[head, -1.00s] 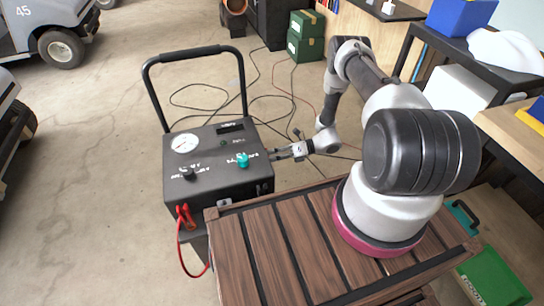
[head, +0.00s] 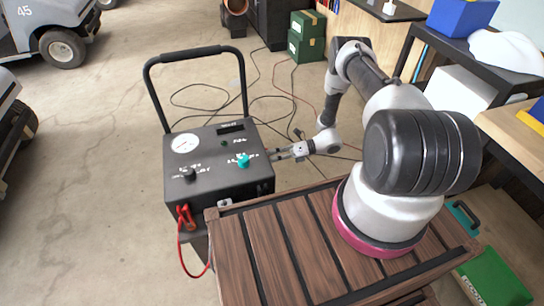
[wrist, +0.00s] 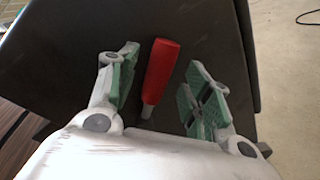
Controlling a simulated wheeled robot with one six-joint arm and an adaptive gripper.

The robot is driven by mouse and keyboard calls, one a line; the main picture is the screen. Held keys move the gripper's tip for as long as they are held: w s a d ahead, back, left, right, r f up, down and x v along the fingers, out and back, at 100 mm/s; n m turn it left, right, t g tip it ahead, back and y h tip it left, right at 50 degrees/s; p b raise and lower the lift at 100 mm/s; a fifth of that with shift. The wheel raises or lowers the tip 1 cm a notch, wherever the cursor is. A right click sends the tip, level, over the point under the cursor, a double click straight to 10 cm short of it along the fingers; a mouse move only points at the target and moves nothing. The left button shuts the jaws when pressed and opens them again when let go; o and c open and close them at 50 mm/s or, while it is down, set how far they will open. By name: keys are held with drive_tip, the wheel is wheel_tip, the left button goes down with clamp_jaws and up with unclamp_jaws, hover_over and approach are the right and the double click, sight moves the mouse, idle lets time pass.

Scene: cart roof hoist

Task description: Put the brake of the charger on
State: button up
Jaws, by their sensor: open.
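The charger (head: 220,190) is a black box with a tall black handle, a white gauge, a black knob and a teal knob on its top. My gripper (head: 276,154) is at its right side in the head view. In the wrist view a red-handled lever (wrist: 161,70), which looks like the brake, stands out against the charger's dark side (wrist: 75,45). My gripper (wrist: 157,88) is open, its green-padded fingers on either side of the red handle. A gap shows between the handle and each finger. The lever is hidden in the head view.
Red clamps (head: 186,216) with a red cable hang at the charger's front. A slatted wooden deck (head: 290,240) lies beneath my arm. Black cables (head: 265,100) lie on the floor behind the charger. Green boxes (head: 306,35) and a shelf (head: 470,50) stand farther back.

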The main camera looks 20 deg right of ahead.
drive_tip(key=v, duration=1.2)
drive_tip(key=shift+f, duration=0.1)
